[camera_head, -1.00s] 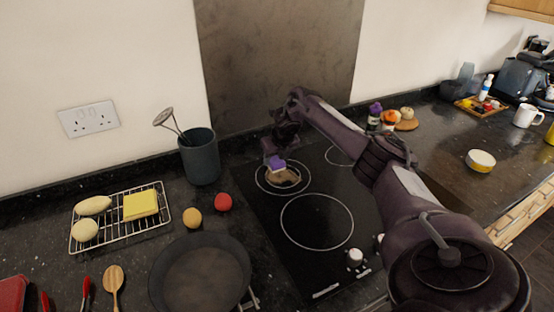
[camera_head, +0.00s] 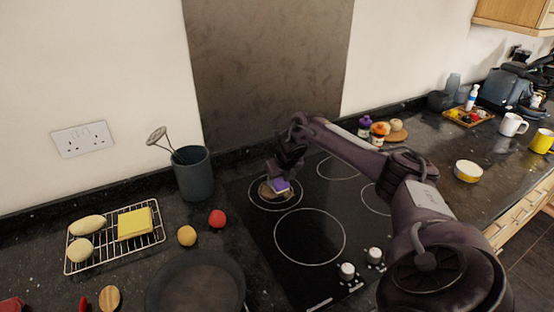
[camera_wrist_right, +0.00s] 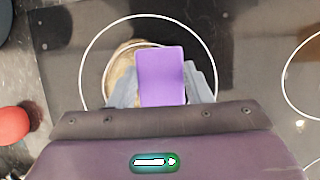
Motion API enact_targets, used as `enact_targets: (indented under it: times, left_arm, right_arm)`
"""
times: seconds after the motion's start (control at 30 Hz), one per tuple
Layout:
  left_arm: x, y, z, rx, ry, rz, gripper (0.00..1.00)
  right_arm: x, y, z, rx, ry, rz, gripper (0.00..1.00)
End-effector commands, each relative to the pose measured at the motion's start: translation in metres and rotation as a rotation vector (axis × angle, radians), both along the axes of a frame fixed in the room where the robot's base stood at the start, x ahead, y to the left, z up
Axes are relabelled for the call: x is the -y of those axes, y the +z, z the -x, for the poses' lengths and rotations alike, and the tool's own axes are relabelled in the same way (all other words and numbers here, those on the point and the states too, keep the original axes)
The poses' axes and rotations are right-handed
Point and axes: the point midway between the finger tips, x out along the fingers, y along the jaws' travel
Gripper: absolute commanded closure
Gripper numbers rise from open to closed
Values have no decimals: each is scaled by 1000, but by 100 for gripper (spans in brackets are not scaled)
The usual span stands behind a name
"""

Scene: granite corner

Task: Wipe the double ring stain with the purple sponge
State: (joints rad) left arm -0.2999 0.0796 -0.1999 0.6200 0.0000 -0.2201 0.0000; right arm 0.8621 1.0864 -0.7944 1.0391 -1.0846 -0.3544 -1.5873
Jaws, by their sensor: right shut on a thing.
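The purple sponge (camera_head: 279,186) is gripped in my right gripper (camera_head: 287,168), low over the back left cooking ring of the black hob (camera_head: 323,252). In the right wrist view the sponge (camera_wrist_right: 160,75) sits between the two grey fingers of my gripper (camera_wrist_right: 161,88). The tan-brown stain (camera_head: 265,192) lies inside that white ring, and the sponge covers part of it. In the wrist view the stain (camera_wrist_right: 121,75) shows to the left of the sponge. Whether the sponge touches the glass is hard to tell. My left gripper is not in view.
A utensil pot (camera_head: 194,174), a red ball-like item (camera_head: 217,218) and an orange-brown one (camera_head: 187,236) stand left of the hob. A frying pan (camera_head: 196,288) is at the front. Small bottles (camera_head: 379,131) stand behind my right arm. The hob's front left ring is clear.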

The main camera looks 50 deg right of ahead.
Motion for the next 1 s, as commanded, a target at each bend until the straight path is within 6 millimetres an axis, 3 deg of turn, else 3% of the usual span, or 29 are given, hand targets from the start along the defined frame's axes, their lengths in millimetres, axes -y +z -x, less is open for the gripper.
enact_targets:
  times: [0.3, 0.67, 1.0]
  left_arm:
    - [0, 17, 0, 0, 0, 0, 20]
    - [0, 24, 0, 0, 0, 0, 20]
    - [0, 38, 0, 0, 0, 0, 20]
  right_arm:
    - [-8, -1, 28, -9, 4, 1, 74]
    - [-13, -2, 43, -7, 3, 0, 74]
    - [-22, -2, 72, -11, 4, 1, 74]
